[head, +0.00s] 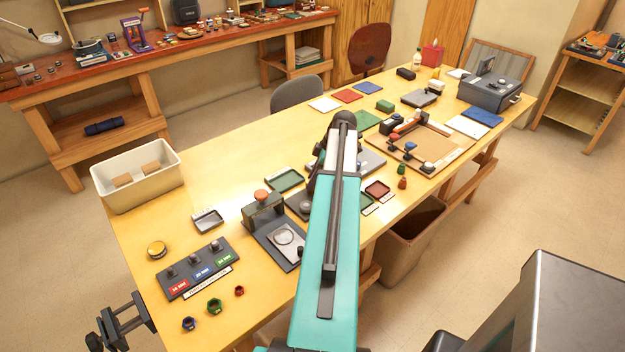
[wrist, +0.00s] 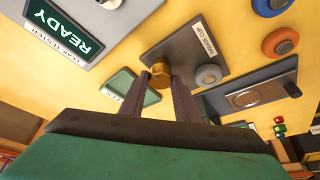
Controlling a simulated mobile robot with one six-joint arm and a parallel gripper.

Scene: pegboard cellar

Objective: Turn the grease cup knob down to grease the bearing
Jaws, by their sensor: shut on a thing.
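The grease cup fixture is a dark grey plate lettered "GREASE CUP" (wrist: 187,50) in the wrist view. It bears a grey round part (wrist: 208,75) and a brass-coloured knob (wrist: 158,78). My gripper (wrist: 168,82) has its two ribbed fingers closed around the brass knob, one on each side, and the fingers cover part of it. How far the knob is turned cannot be told. In the head view the fixture's plate (head: 297,204) shows just left of my arm, which hides the knob and my gripper.
A press-like fixture with an orange knob (head: 262,220) stands close beside the plate. A leak tester reading "READY" (wrist: 78,38) is at the wrist view's upper left. Small trays, such as a green one (head: 285,180), lie nearby. A white bin (head: 138,190) stands at the table's left end.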

